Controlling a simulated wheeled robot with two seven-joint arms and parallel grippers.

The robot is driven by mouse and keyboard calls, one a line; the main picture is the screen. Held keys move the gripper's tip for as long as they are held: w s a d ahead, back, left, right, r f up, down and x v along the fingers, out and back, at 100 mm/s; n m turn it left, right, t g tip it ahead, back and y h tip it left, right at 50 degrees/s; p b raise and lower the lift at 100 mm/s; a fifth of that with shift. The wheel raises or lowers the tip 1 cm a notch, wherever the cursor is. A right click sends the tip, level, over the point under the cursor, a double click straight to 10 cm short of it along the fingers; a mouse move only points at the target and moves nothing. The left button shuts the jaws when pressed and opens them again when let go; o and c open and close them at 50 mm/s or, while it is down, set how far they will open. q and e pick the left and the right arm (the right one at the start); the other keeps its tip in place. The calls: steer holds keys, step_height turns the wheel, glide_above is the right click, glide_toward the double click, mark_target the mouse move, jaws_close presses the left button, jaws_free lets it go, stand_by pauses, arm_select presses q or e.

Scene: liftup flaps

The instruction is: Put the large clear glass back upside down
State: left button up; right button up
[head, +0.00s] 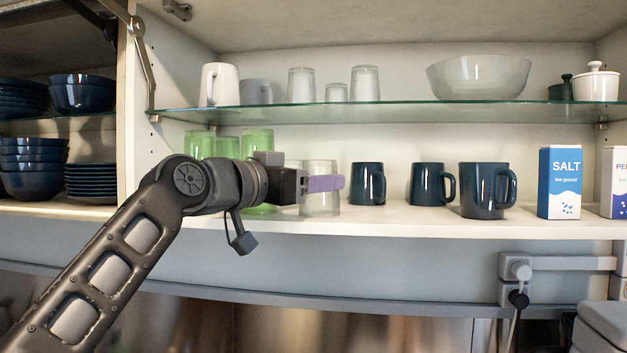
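A large clear glass (319,206) is on the lower shelf, right of the green glasses and left of the blue mugs. My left gripper (326,184) reaches in from the left. Its purple finger lies across the front of this glass at mid-height. The other finger is hidden, so I cannot tell whether it grips the glass. The glass looks upright in its axis; which end is its rim is unclear. More clear glasses stand on the glass shelf above: a tall one (301,86), a short one (336,93) and another tall one (365,84). My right gripper is not in view.
Green glasses (199,145) stand behind my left arm. A blue mug (367,184) stands close right of the clear glass, with more mugs and a salt box (559,183) beyond. The glass shelf (400,111) is overhead, holding a bowl (478,78).

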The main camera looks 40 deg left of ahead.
arm_select(q)
steer(key=o, duration=0.4)
steer(key=shift+r, duration=0.1)
steer(key=shift+r, duration=0.2)
steer(key=s+b, duration=0.3)
steer(key=s, duration=0.9)
steer(key=shift+a+f+b, duration=0.1)
steer(key=shift+b, duration=0.3)
